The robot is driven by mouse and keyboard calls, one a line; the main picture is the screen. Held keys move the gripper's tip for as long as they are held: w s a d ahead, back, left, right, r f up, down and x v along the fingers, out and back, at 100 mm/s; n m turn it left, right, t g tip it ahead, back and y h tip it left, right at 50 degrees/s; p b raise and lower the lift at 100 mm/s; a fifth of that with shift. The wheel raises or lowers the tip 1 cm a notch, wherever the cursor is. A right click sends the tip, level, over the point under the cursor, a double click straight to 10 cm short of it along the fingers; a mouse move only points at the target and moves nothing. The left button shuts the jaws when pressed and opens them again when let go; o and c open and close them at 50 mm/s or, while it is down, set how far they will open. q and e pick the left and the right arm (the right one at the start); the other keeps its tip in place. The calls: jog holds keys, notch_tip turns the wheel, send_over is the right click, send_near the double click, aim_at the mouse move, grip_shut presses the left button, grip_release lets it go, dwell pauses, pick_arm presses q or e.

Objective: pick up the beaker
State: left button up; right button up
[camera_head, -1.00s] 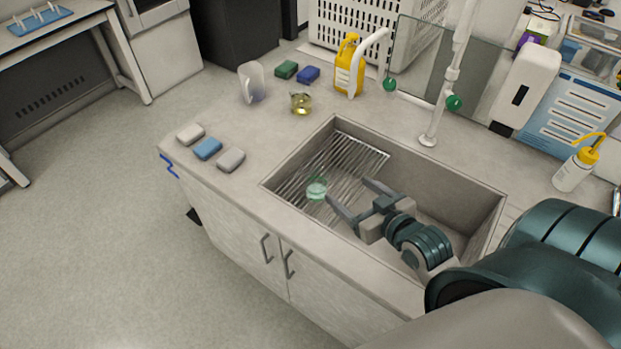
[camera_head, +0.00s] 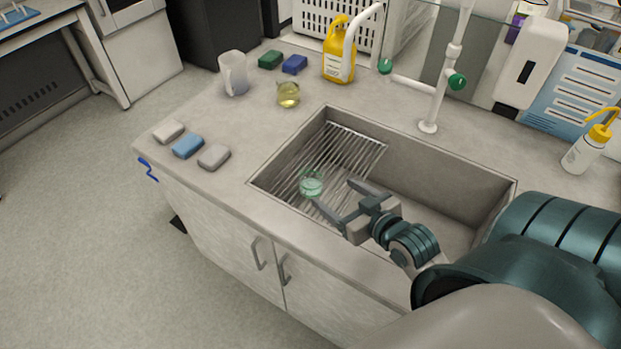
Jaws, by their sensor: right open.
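A small clear greenish beaker (camera_head: 311,183) stands on the metal drying rack (camera_head: 345,150) inside the sink (camera_head: 450,180). My right gripper (camera_head: 334,193) reaches over the sink from the lower right. Its two fingers are spread apart and point left toward the beaker. The near fingertip is close to the beaker's lower right side; I cannot tell whether they touch. Nothing is between the fingers. A second small glass vessel with yellow liquid (camera_head: 288,94) stands on the counter behind the sink. My left gripper is not in view.
Three sponges (camera_head: 188,146) lie left on the counter. A white faucet (camera_head: 435,100) rises behind the sink. The sink walls surround the beaker.

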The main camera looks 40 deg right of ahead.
aim_at(316, 181)
jog(key=shift+w+f, duration=0.1)
jog(key=shift+f, duration=0.1)
dwell(0.3)
jog(key=p+x, duration=0.3)
jog(key=x, duration=0.8)
jog(key=shift+w+f, duration=0.3)
jog(key=shift+w, duration=0.15)
jog(key=shift+w+d, duration=0.1)
